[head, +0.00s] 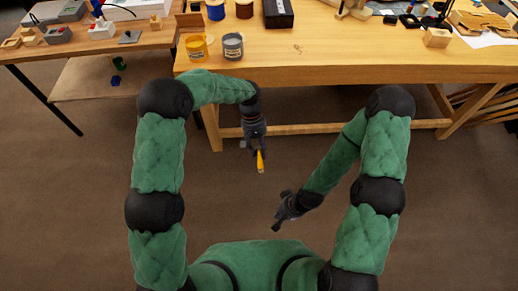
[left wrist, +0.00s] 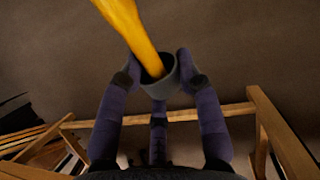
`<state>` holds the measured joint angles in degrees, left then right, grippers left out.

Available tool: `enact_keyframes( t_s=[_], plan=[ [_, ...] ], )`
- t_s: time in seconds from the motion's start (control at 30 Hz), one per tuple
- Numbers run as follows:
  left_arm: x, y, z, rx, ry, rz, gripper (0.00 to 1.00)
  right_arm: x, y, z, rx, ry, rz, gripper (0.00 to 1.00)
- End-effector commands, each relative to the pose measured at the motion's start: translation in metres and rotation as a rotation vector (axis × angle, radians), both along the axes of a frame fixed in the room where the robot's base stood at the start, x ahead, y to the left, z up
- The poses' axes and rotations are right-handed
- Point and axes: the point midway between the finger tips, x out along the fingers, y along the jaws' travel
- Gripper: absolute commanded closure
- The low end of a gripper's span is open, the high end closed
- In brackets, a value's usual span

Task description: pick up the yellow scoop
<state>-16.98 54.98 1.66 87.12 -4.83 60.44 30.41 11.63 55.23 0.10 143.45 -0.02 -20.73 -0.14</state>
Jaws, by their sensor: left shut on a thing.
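The yellow scoop (head: 261,162) is held in my left gripper (head: 255,148), in front of the bench and above the floor. In the left wrist view, its long yellow part (left wrist: 128,32) runs up out of the top edge. The scoop's far end is cut off in that view and small in the head view. My right gripper (head: 278,222) is low at centre right, apart from the scoop. Its fingers are too small and dark to tell open or shut.
The wooden bench (head: 330,68) lies beyond my arms. A yellow-orange jar (head: 197,48) and a grey jar (head: 233,47) stand near its front left edge. A side table (head: 75,47) with small parts is at the left. The floor below the grippers is clear.

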Motion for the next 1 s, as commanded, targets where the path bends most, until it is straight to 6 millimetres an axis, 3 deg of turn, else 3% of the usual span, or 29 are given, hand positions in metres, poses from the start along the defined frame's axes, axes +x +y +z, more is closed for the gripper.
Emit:
enact_keyframes(
  t_s=[0.33, 0.53, 1.0],
  plan=[
    [0.0, 0.0, 0.001, 0.0, 0.0, 0.0, 1.0, 0.0, 0.0, 0.001, 0.0, 0.0, 0.0, 1.0],
    [0.0, 0.0, 0.017, -0.001, -0.001, 0.0, 1.0, 0.0, 0.0, 0.013, 0.0, 0.0, 0.0, 1.0],
    [-0.102, 0.0, 0.015, 0.0, 0.002, -0.001, 1.0, 0.0, 0.0, 0.038, 0.0, -0.001, 0.0, 1.0]
  ],
)
